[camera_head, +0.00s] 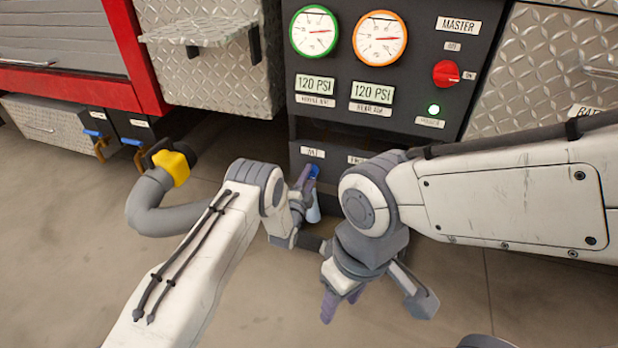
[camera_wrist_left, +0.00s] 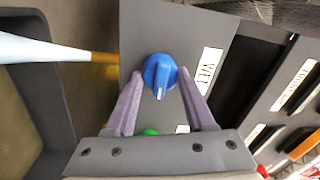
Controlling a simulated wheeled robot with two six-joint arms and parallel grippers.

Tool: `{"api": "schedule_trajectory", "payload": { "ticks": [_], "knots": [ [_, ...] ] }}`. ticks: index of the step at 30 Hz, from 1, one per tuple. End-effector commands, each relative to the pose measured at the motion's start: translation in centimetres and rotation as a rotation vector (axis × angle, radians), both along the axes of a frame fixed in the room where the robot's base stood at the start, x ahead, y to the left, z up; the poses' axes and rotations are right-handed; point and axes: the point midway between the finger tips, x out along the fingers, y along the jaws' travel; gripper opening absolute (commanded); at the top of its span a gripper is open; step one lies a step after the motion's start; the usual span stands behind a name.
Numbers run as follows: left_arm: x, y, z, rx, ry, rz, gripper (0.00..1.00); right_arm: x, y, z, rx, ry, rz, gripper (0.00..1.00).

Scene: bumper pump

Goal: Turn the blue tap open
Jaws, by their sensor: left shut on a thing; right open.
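The blue tap (camera_wrist_left: 158,70) is a round blue knob with a raised, white-marked pointer on a dark panel. In the left wrist view the pointer faces down the picture, towards my palm. My left gripper (camera_wrist_left: 160,82) is shut on it, one purple finger on each side. In the head view the tap (camera_head: 314,171) is partly hidden by my left gripper (camera_head: 308,180). A pale blue cone (camera_wrist_left: 40,48) extends from a brass outlet (camera_wrist_left: 103,57) beside the tap. My right gripper (camera_head: 341,299) is open and empty, low in front of the panel.
A grey hose with a yellow collar (camera_head: 172,167) stands left of my left arm. The floor in front is open.

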Motion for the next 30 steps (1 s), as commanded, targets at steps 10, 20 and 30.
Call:
{"api": "schedule_trajectory", "payload": {
  "ticks": [10,20,30],
  "knots": [
    [0.0,0.0,-0.1,0.001,0.001,0.001,0.84,0.0,0.0,0.0,0.000,0.000,0.000,0.50],
    [-0.7,0.2,0.1,0.001,0.002,0.000,0.84,0.0,0.0,0.6,0.000,0.000,0.000,0.50],
    [-6.7,2.2,-0.2,0.003,0.006,0.001,0.84,0.0,0.0,4.0,0.000,0.000,0.000,0.50]
  ]
}}
